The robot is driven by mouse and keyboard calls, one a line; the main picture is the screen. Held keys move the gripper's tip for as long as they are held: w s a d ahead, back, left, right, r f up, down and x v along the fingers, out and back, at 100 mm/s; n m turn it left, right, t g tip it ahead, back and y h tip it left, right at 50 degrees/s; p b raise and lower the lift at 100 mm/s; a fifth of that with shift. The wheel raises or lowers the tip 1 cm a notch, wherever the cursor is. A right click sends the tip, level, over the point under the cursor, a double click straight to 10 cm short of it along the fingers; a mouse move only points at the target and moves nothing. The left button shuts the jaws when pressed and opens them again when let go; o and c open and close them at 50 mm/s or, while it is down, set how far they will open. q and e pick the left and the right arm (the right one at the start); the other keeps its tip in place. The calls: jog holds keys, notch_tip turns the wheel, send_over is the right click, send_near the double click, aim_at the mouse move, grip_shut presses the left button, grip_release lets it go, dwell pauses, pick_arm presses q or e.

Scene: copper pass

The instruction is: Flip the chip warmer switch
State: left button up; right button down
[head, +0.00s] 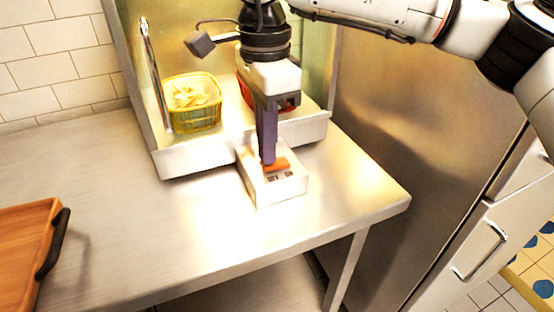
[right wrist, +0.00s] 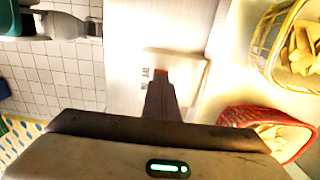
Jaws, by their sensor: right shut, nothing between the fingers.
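The chip warmer (head: 180,163) is a metal and glass case on the steel counter. A white switch box (head: 262,194) with an orange-red rocker switch (head: 280,165) stands at its front. My right gripper (head: 268,160) is shut and empty, pointing down with its fingertips at the switch. The fingers cover part of the rocker, and I cannot tell whether they touch it or which way it is tilted. In the right wrist view, the fingers reach over the switch box (right wrist: 195,68), with a sliver of red at their tips. My left gripper is out of view.
A yellow basket of chips (head: 193,104) and a partly hidden red basket (head: 243,92) are inside the warmer. An orange-brown tray (head: 22,245) with a dark handle lies at the left. The counter (head: 130,235) between is clear. A steel cabinet stands at the right.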

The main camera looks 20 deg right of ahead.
jog(key=shift+f, duration=0.4)
notch_tip(320, 180, up, 4)
jog(key=p, duration=0.2)
jog(key=shift+p, duration=0.35)
notch_tip(320, 180, up, 3)
jog(key=shift+p, duration=1.25)
